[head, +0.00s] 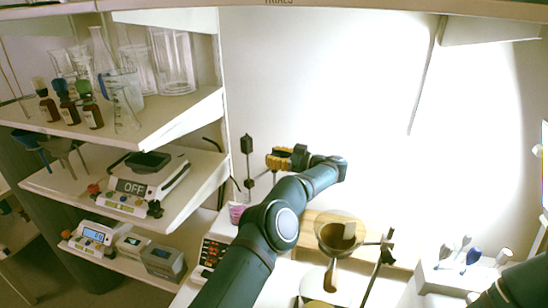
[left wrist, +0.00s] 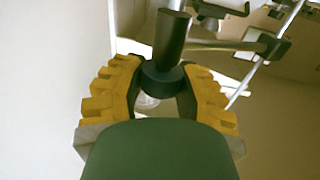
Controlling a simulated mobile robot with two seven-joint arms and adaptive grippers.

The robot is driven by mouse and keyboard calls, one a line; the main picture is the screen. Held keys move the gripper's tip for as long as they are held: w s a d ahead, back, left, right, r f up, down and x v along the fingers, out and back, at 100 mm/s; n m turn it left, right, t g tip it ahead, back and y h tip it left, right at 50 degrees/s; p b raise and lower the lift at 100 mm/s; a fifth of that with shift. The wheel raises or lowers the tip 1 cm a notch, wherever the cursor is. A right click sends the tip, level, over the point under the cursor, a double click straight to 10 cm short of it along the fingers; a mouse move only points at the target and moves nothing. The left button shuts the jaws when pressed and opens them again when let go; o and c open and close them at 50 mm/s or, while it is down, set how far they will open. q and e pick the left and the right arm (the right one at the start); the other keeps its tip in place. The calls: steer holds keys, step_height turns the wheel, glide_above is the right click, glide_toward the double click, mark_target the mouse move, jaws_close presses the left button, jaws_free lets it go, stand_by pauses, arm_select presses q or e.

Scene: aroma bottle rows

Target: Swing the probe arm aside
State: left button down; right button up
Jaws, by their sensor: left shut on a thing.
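The probe arm shows in the left wrist view as a metal rod (left wrist: 225,45) running to the right from a black cylindrical piece (left wrist: 172,40) with a wider dark collar. My left gripper (left wrist: 160,74) has its yellow ribbed fingers on both sides of this black piece and is shut on it. In the head view my left gripper (head: 274,160) is near the back wall, just right of a thin upright post with a black block (head: 247,145). The fingers there hide most of the held part. My right gripper is not in view.
A pink beaker (head: 237,213) stands below the gripper, by a white device with red markings (head: 212,252). A funnel holder (head: 340,234) and a stand (head: 385,250) are to the right. Shelves (head: 165,120) with glassware, bottles and scales fill the left.

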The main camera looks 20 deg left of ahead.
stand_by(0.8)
arm_select(q)
steer(key=c, duration=0.6)
jaws_free()
step_height(320, 180, up, 10)
